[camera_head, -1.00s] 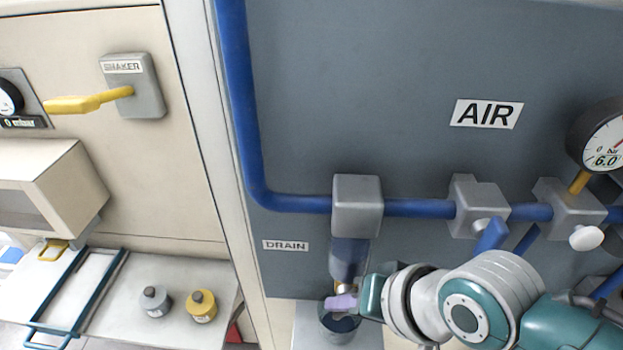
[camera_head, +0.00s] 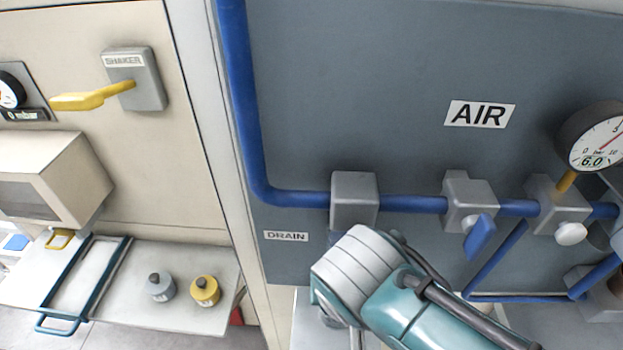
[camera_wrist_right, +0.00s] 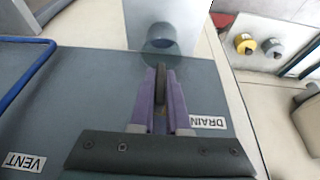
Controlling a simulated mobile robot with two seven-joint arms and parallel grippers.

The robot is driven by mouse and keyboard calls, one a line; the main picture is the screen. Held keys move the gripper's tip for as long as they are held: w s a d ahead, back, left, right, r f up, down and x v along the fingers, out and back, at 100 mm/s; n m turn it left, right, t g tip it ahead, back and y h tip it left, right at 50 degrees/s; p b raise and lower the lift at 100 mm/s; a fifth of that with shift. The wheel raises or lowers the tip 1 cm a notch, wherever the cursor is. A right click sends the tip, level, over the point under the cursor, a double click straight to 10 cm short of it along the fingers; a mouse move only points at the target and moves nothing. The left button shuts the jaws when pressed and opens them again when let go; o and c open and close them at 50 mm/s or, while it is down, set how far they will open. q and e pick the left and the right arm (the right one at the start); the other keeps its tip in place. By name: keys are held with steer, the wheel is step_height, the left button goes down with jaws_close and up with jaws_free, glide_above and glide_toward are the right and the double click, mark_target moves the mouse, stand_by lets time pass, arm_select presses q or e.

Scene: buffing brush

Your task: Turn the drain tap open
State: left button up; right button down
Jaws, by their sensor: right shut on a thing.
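The drain tap is hidden behind my right arm in the head view, below the DRAIN label (camera_head: 286,236) and the grey filter block (camera_head: 354,200). In the right wrist view my right gripper (camera_wrist_right: 161,80) has its purple fingers close together on a thin dark piece (camera_wrist_right: 160,88), which looks like the tap's lever. The tap's body and how far it is turned cannot be made out. The DRAIN label also shows in the wrist view (camera_wrist_right: 207,122), right of the fingers. My left gripper is not in view.
A blue-grey cup (camera_wrist_right: 161,40) stands on a pale shelf (camera_wrist_right: 180,14) beyond the fingertips. Blue air pipes (camera_head: 412,203), a blue lever (camera_head: 478,238) and a gauge (camera_head: 595,140) are on the panel. Grey (camera_head: 160,287) and yellow (camera_head: 205,290) jars stand on the left shelf.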

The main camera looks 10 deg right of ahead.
steer(key=shift+d, duration=0.1)
steer(key=c, duration=0.9)
jaws_free()
steer(key=shift+w, duration=0.1)
steer(key=shift+r, duration=0.3)
steer(key=p+v, duration=0.2)
steer(key=v, duration=0.7)
steer(key=shift+s+p, duration=0.25)
steer(key=shift+p, duration=0.15)
steer(key=shift+r, duration=0.15)
